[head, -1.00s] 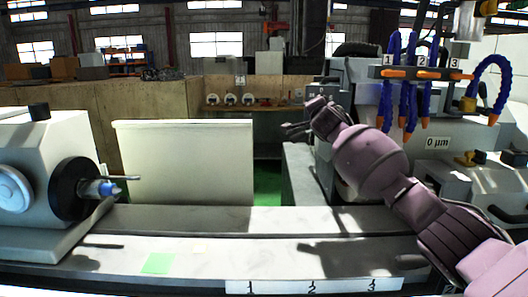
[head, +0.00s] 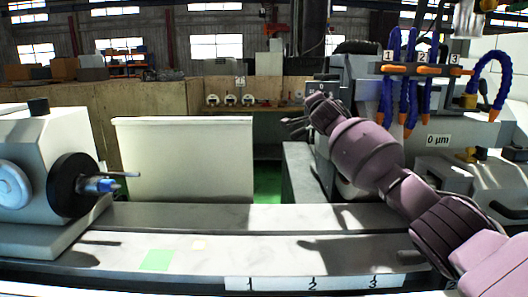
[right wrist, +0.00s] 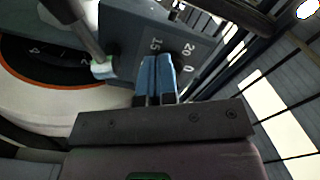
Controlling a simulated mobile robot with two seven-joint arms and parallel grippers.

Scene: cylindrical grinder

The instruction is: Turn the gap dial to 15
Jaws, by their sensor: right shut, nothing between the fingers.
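In the right wrist view, a grey panel (right wrist: 128,25) carries the printed marks 15, 20 and 0. The 15 lies just left of my right gripper (right wrist: 158,62) and the 20 just right of it. The blue fingers are shut together with nothing between them, their tips at the panel face. They cover the area between the marks, so the dial's knob and pointer are hidden; I cannot tell the setting or whether the tips touch. In the head view the right gripper (head: 293,126) is small, in front of the grinder's left side. My left gripper is not in view.
A round part with an orange ring (right wrist: 30,88) and a pipe with a pale tip (right wrist: 103,68) are left of the fingers. Blue coolant hoses (head: 408,85) hang behind my right arm. A "0 µm" label (head: 438,140) is right. The machine bed (head: 190,218) is mostly clear.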

